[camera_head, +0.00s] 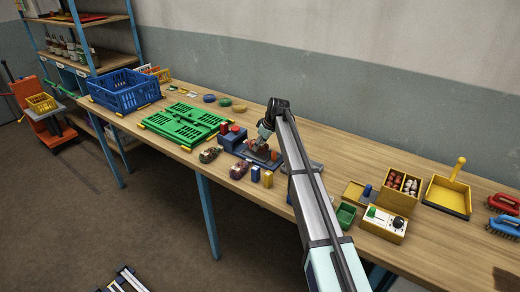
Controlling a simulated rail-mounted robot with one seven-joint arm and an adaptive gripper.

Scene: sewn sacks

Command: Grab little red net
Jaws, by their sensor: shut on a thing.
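My gripper (262,147) is at the middle of the bench, pointing down, with its fingers shut on a small dark reddish bundle (262,154), seemingly the little red net. The bundle is partly hidden by the fingers and too small to see clearly. It is over or on a dark blue piece of equipment (271,165); I cannot tell whether it touches it.
A blue block with red knobs (231,139) stands just left of my gripper. Small blue and yellow blocks (267,179) stand in front. A green folded crate (186,123) and a blue crate (124,91) are farther left.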

